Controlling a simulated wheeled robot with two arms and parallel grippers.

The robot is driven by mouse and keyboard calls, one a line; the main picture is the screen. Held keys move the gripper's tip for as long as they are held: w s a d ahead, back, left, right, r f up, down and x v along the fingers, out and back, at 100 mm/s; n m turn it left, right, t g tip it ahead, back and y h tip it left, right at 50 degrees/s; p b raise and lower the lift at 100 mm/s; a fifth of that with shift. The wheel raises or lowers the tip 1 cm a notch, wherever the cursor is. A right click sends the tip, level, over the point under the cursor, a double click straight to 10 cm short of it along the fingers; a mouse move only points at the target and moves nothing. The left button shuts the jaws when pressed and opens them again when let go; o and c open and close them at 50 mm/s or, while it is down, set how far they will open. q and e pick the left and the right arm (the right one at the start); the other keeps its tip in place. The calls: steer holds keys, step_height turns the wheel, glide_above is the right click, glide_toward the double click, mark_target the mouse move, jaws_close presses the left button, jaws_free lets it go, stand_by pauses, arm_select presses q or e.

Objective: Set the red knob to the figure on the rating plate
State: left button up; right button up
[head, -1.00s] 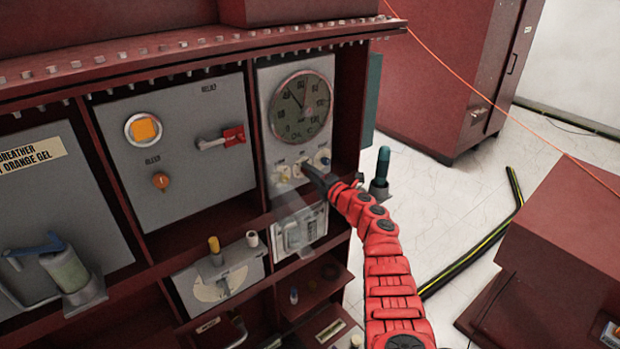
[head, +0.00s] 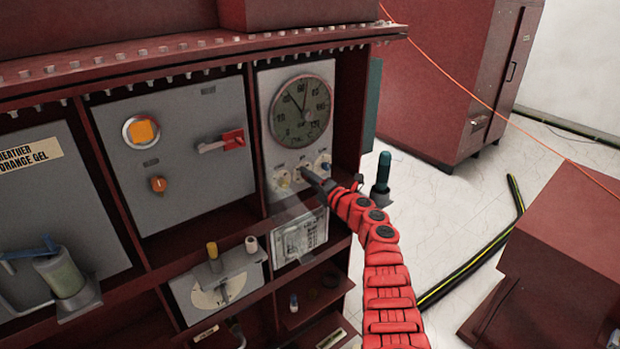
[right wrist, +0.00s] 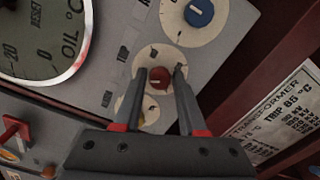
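The red knob (right wrist: 158,78) sits on a pale round dial, the middle one of three below the oil gauge. In the right wrist view my right gripper (right wrist: 161,72) has its two fingers on either side of the knob. They are spread, with a narrow gap visible beside the knob; contact cannot be ruled out. In the head view the right gripper (head: 307,172) reaches the dial row and mostly hides this knob. The rating plate (right wrist: 273,118) appears to read "TRIP 85 °C"; it also shows in the head view (head: 300,238). My left gripper is out of view.
A blue knob (right wrist: 199,12) and a yellow knob (head: 283,181) flank the red one. The oil gauge (head: 301,112) is above. A red-handled switch (head: 233,140) and an orange knob (head: 158,184) are on the panel to the left. Cabinet dividers edge the bay.

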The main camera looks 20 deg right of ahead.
steer(key=shift+o, duration=1.3)
steer(key=b+v, duration=0.2)
steer(key=v, duration=1.5)
steer(key=shift+s, duration=0.15)
steer(key=shift+d, duration=0.1)
